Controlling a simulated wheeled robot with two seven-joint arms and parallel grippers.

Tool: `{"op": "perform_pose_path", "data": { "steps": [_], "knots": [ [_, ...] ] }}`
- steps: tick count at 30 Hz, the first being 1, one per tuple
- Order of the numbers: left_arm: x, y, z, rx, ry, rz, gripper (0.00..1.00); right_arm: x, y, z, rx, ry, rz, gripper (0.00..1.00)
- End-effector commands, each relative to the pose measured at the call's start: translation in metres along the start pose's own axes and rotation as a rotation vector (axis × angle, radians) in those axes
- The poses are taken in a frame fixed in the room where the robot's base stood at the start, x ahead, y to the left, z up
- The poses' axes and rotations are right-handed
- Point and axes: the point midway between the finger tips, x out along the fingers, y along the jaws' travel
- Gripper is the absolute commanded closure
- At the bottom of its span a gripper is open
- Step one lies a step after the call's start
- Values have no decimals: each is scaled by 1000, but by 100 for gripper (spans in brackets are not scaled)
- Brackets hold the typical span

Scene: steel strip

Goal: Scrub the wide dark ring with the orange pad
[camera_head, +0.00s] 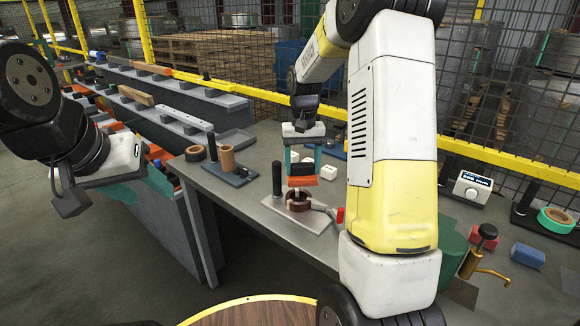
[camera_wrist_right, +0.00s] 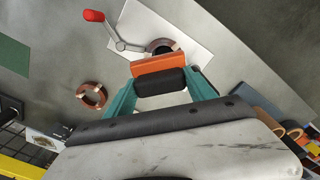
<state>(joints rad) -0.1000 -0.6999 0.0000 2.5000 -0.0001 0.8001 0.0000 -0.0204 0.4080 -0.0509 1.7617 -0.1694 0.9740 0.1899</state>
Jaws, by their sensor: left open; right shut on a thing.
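A dark brown ring (camera_head: 299,203) sits on a pale plate (camera_head: 288,221) on the bench, beside a black upright post. A red-handled lever reaches to the ring; it shows clearly in the right wrist view (camera_wrist_right: 126,45). My right gripper (camera_head: 303,168) is shut on the black grip of the orange pad (camera_head: 302,182). The pad (camera_wrist_right: 160,64) hangs just above the ring and hides part of it in the right wrist view; I cannot tell whether they touch. My left gripper (camera_head: 145,185) is open and empty at the left, away from the plate.
Another brown ring (camera_wrist_right: 91,95) lies on the bench in the right wrist view. A dark tray (camera_head: 228,176) with a brown tube stands left of the plate. White blocks (camera_head: 329,173) lie behind. A brass tap (camera_head: 474,263) stands at the right.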

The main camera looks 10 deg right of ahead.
Motion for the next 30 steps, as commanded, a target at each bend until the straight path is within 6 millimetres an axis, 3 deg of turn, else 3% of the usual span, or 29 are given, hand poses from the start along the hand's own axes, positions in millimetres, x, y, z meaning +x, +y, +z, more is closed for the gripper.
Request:
{"op": "perform_pose_path", "data": {
  "steps": [12,30],
  "knots": [
    [0,0,0,0,0,0,49,-33,3,7,0,0,0,75],
    [0,0,0,0,0,0,49,-33,3,8,0,0,0,75]
  ]
}}
